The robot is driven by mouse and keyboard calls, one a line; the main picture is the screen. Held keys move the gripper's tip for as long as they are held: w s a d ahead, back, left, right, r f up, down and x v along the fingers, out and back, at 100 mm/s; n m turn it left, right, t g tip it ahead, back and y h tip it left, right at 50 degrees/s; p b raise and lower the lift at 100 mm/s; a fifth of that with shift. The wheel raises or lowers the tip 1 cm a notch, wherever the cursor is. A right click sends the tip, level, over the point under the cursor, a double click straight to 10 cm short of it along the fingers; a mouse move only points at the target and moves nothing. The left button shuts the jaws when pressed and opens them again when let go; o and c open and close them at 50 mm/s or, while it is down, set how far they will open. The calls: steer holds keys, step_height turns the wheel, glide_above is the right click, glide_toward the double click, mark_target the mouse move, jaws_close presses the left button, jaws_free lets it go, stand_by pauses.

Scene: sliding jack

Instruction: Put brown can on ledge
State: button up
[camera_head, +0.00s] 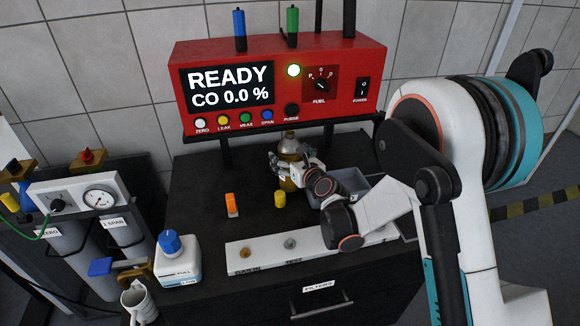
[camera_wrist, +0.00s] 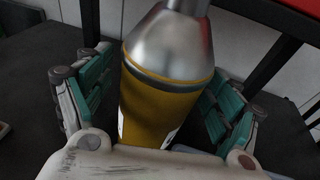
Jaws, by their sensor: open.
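The brown can (camera_head: 289,172) has a silver domed top and stands on the dark bench under the red analyser, partly hidden by my gripper. In the wrist view the can (camera_wrist: 153,100) fills the middle, between the jaws. My gripper (camera_head: 290,170) is open around it, with a green-padded finger on each side. In the wrist view my gripper (camera_wrist: 155,105) shows small gaps beside the can. The white ledge-like strip (camera_head: 262,253) lies along the front of the bench, with small round pieces on it; I cannot tell whether it is the ledge.
The red analyser (camera_head: 335,57) stands on legs behind the can. An orange block (camera_head: 231,205) and a yellow piece (camera_head: 280,199) stand in front. A grey bin (camera_head: 347,182) is at the right. A blue-capped bottle (camera_head: 178,262) and a mug (camera_head: 138,302) are at the front left.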

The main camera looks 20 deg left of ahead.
jaws_close()
steer(key=shift+r, duration=0.25)
stand_by(0.3)
steer(key=shift+r+p, duration=0.4)
steer(key=shift+r, duration=0.15)
steer(key=shift+a, duration=0.1)
steer(key=shift+s+b, duration=0.2)
steer(key=shift+b, duration=0.15)
